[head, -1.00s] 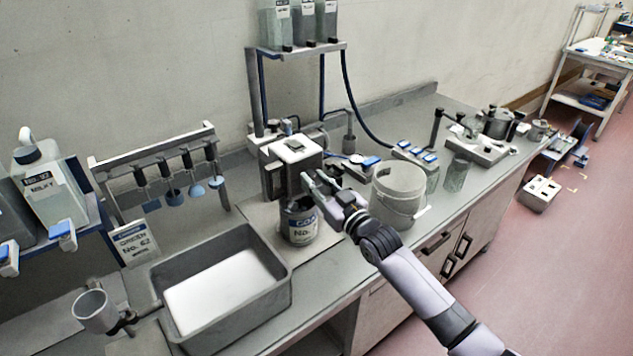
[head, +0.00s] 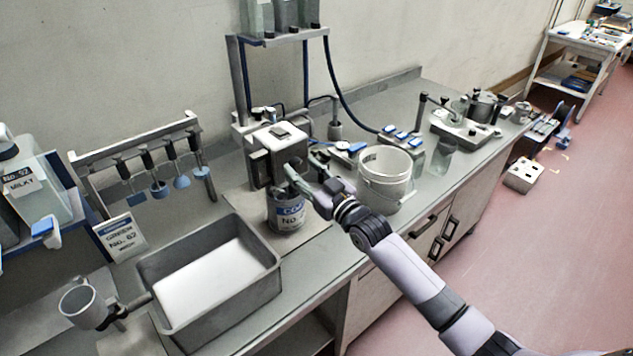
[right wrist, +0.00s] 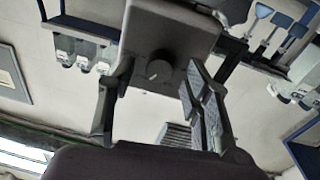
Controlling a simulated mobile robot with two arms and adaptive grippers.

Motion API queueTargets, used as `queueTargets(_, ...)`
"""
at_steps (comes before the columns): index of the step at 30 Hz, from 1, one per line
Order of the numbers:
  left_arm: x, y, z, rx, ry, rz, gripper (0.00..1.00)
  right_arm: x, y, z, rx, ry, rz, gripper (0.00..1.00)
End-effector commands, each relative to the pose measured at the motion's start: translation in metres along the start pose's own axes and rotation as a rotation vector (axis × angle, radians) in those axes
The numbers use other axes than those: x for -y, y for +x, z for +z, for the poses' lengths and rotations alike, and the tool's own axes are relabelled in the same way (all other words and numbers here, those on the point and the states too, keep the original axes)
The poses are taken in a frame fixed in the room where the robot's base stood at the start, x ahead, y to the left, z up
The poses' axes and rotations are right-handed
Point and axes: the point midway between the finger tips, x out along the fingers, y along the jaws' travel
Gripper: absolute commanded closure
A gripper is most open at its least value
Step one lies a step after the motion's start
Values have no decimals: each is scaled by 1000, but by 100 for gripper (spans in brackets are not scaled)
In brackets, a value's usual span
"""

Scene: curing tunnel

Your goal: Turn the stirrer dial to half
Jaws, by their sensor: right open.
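My right gripper (head: 297,178) is in front of the stirrer. In the right wrist view its open fingers (right wrist: 157,88) lie on either side of the dial, with gaps to it. The dial's setting is too small to read. My left gripper is in neither view.
A white bucket (head: 386,190) stands close to the right of my right gripper. A grey basin (head: 268,291) is at the front left. A rack with hanging blue-tipped tools (head: 135,150) is behind it. A shelf with bottles (head: 280,37) rises behind the stirrer.

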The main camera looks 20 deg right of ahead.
Motion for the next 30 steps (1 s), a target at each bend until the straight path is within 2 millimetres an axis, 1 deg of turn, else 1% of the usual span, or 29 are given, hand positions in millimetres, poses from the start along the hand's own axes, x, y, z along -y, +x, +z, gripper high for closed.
queueTargets(9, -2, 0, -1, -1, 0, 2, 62, 0, -65, 2, 5, -2, -1, 55)
queueTargets(12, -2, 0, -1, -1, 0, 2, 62, 0, -83, 2, 5, -1, -1, 55)
queueTargets(15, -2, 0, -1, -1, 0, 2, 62, 0, -98, 2, 5, 0, 0, 55)
queueTargets(18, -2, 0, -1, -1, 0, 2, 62, 0, -107, 1, 4, 0, -1, 55)
queueTargets(21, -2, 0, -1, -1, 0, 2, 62, 0, -111, 1, 2, -1, 0, 55)
queueTargets(30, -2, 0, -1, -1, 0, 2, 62, 0, -112, 0, 2, -1, 0, 55)
